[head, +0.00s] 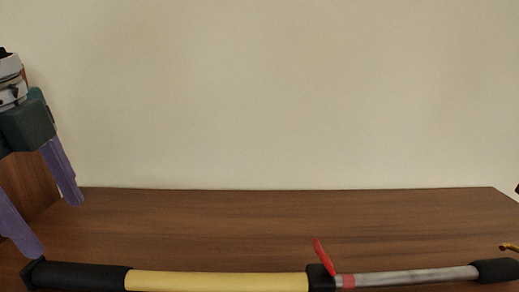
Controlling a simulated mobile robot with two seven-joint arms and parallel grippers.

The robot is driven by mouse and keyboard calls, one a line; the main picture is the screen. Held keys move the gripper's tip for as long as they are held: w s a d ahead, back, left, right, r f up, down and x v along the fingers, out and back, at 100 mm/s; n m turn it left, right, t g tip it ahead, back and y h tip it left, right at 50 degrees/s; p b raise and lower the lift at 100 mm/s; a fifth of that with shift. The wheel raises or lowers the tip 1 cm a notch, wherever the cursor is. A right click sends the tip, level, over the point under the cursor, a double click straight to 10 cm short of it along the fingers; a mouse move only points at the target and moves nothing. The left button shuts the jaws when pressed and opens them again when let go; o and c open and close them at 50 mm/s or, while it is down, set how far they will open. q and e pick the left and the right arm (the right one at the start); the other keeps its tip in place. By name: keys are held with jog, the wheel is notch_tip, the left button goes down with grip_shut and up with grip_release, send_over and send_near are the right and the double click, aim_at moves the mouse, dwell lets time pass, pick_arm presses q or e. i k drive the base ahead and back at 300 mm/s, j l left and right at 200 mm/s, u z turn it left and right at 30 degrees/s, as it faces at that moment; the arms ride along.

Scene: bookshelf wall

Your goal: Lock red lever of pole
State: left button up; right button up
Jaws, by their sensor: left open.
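A pole lies across the front of the brown wooden surface, with a black grip at the left, a yellow section (218,281), a grey metal section (415,276) and a black right end (495,270). A red lever (323,256) stands up from the black collar (321,277) between the yellow and grey sections, tilted with its tip up and left. My left gripper (55,225) is open and empty, with two purple fingers spread above and behind the pole's left end. It is far from the lever. The pole's lower edge is partly cut off.
The brown wooden surface (270,220) behind the pole is clear, up to a plain beige wall (270,95). A wooden side panel stands at the left behind my gripper. A small golden piece (508,247) pokes in at the right edge; I cannot tell what it is.

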aim_at(321, 253)
jog(key=k+j, duration=0.75)
jog(key=j, duration=0.25)
